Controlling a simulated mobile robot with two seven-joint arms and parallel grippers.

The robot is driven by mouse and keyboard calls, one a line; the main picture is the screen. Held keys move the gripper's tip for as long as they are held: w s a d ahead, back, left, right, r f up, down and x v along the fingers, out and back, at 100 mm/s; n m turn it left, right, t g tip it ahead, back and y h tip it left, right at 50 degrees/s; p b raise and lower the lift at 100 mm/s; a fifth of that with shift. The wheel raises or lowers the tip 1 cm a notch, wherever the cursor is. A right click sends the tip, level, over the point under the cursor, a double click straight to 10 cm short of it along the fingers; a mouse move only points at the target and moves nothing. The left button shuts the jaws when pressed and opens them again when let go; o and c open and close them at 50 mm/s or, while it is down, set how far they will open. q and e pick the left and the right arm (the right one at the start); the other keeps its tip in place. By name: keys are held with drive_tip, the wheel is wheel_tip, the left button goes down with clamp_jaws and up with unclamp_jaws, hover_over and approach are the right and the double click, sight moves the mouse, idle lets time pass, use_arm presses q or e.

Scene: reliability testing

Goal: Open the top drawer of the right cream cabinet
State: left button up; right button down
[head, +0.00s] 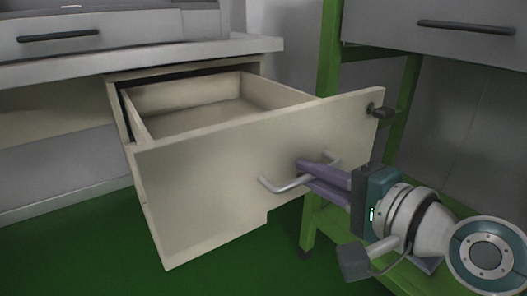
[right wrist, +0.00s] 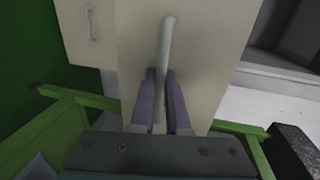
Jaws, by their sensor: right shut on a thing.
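The cream cabinet (head: 117,111) stands under a grey-white worktop in the head view. Its top drawer (head: 195,178) is pulled well out, and its empty inside shows. A silver bar handle (head: 284,186) is on the drawer front. My right gripper (head: 308,172) has its purple fingers at the handle. In the right wrist view the fingers (right wrist: 160,100) are shut on the handle (right wrist: 168,45), one on each side of the bar. My left gripper is not in view.
A green-framed bench (head: 328,70) with a grey drawer (head: 440,28) stands close on the right, beside the open drawer and my right arm. A grey drawer unit (head: 90,32) sits on the worktop (head: 200,54). Green floor (head: 110,255) is clear at the lower left.

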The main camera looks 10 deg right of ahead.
idle(0.3)
drive_tip(key=c, duration=1.2)
unclamp_jaws()
drive_tip(key=p+v, duration=0.3)
drive_tip(key=v, duration=0.7)
drive_tip(key=shift+a, duration=0.1)
